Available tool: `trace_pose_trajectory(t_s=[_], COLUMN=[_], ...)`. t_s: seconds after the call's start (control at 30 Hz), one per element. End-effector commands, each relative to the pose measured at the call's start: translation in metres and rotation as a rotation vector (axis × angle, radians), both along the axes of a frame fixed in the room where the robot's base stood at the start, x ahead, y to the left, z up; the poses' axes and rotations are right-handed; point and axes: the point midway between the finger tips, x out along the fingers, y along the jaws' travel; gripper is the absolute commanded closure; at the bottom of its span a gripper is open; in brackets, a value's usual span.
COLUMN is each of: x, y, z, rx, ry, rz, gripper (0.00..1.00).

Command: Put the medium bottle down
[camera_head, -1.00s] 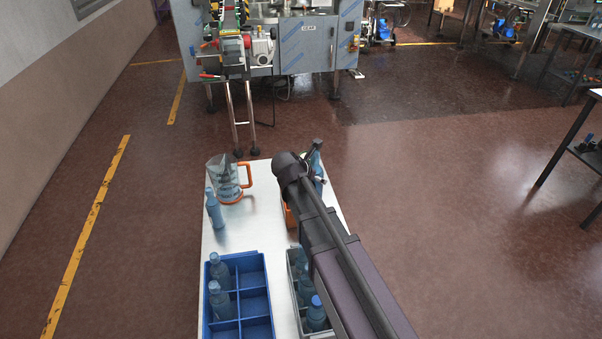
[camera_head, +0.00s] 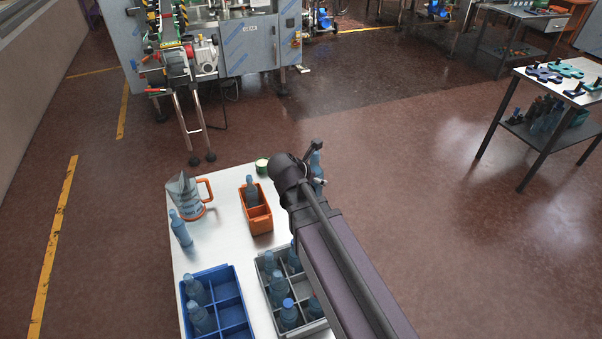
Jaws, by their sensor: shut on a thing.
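My gripper (camera_head: 314,165) is at the far right corner of the white table (camera_head: 220,245), shut on a blue bottle (camera_head: 317,160). The bottle looks upright and shows just past my wrist; its lower part is hidden by my arm. I cannot tell whether its base touches the table. Other similar blue bottles stand about: one on the bare table (camera_head: 181,229) at the left, and one in the orange crate (camera_head: 259,222).
A blue crate (camera_head: 226,291) and a grey crate (camera_head: 303,287) hold bottles at the near end. A clear jug with an orange handle (camera_head: 204,189) and a small green-rimmed container (camera_head: 262,166) stand at the back. Bare tabletop lies left of the orange crate.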

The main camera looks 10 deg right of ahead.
Motion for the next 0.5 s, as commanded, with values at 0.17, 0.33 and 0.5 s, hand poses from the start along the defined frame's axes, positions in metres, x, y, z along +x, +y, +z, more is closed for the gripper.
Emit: trace_pose_trajectory(t_s=[0.17,0.33,0.5], x=[-0.017,-0.028,-0.033], y=[-0.022,-0.035,-0.042], z=[0.026,0.038,0.044], rx=[-0.001,0.0,0.0], ry=[-0.001,-0.001,-0.002], rz=[-0.037,-0.063,-0.076], gripper=[0.78,0.78,0.78])
